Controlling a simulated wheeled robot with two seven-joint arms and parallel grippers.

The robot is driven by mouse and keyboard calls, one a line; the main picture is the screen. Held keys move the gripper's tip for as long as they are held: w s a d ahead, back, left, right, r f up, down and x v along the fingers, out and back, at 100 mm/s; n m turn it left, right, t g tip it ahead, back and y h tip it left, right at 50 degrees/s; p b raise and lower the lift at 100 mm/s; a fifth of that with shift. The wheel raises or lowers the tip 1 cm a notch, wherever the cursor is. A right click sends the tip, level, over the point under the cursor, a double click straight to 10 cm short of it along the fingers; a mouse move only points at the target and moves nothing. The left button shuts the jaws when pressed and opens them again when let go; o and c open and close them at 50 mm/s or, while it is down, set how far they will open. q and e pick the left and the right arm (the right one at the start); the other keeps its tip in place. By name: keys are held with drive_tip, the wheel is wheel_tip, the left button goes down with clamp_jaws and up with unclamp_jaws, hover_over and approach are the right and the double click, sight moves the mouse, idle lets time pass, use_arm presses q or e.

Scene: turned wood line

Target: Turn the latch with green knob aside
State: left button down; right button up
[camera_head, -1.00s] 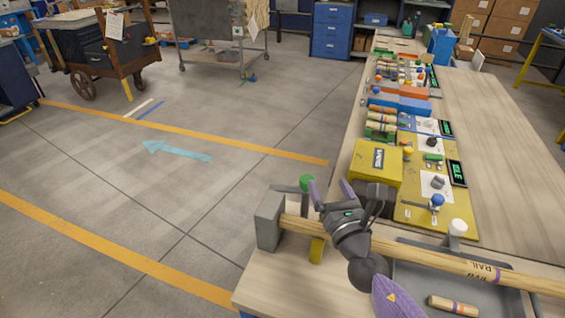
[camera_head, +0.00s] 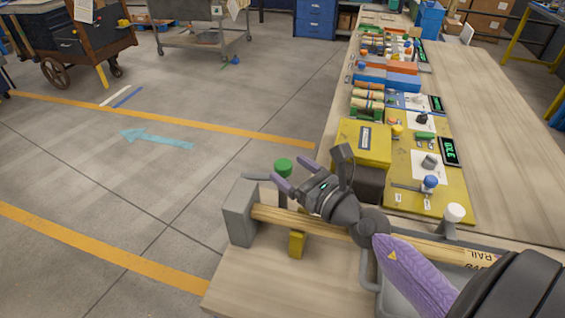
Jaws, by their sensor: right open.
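The green knob (camera_head: 283,165) stands upright at the left end of the bench, just behind the grey end block (camera_head: 240,212). A thin grey latch bar (camera_head: 256,177) reaches left from beneath it. My right gripper (camera_head: 289,171) is open, with purple fingers pointing left and away toward the knob. One fingertip shows in front of the knob and the other to its right. I cannot tell whether either finger touches it. The wooden rail (camera_head: 275,216) runs from the end block to the right, partly hidden by my right arm. My left gripper is not in view.
A yellow block (camera_head: 297,245) sits under the rail. A white knob (camera_head: 454,211) stands on the right. A yellow box (camera_head: 362,143) and a yellow panel (camera_head: 410,165) with a blue knob (camera_head: 430,181) lie behind the gripper. Open floor lies left of the bench.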

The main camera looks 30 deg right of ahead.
drive_tip(key=shift+w+a, duration=0.15)
drive_tip(key=shift+w, duration=0.6)
drive_tip(key=shift+w+a, duration=0.15)
drive_tip(key=shift+w, duration=0.55)
clamp_jaws()
